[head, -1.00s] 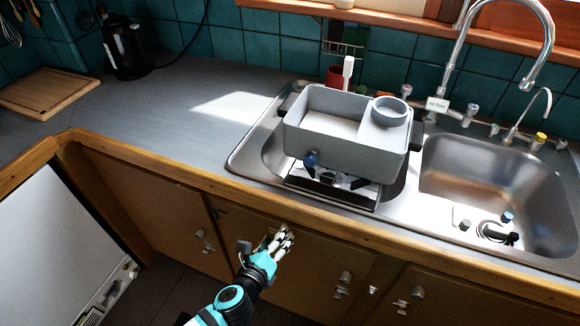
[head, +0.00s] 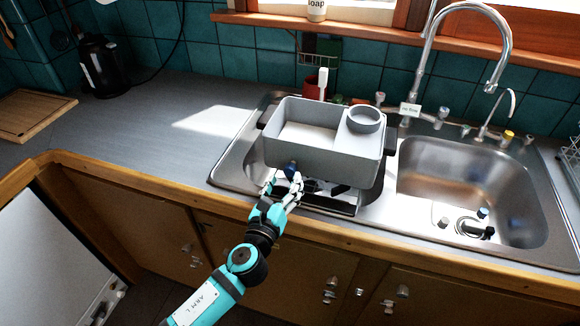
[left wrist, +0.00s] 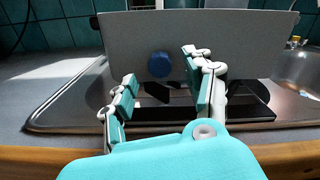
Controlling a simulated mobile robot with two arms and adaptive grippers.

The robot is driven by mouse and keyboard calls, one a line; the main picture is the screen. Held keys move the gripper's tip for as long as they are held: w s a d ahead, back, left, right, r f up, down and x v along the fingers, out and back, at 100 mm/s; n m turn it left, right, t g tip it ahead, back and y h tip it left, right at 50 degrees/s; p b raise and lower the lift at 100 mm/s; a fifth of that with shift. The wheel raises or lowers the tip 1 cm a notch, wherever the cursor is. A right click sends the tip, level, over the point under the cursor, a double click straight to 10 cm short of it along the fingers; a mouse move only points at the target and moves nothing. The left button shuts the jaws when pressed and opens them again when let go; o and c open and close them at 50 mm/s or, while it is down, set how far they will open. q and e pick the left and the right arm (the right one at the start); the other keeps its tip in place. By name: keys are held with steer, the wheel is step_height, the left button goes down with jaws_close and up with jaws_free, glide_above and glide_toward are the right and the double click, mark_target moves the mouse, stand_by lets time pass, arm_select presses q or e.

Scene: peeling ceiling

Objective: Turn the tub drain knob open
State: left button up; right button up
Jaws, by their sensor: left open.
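The grey tub (head: 325,150) sits over the left sink basin, with a round cup-like part at its right corner. Its blue drain knob (head: 290,168) sticks out low on the front wall. In the left wrist view the knob (left wrist: 159,64) shows as a dark blue disc between my fingers but beyond their tips. My left gripper (head: 283,183) is open just in front of the knob and has no visible hold on it. The gripper's two fingers (left wrist: 160,85) stand on either side of the knob in the wrist view. My right gripper is out of view.
A black tray-like stand (head: 330,200) lies under the tub's front. The right basin (head: 440,170) holds small fittings, with a tall faucet (head: 510,60) behind. The counter to the left (head: 130,140) is clear.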

mark_target(289, 173)
arm_select(q)
steer(key=x, duration=0.5)
steer(key=shift+w, duration=0.2)
jaws_close()
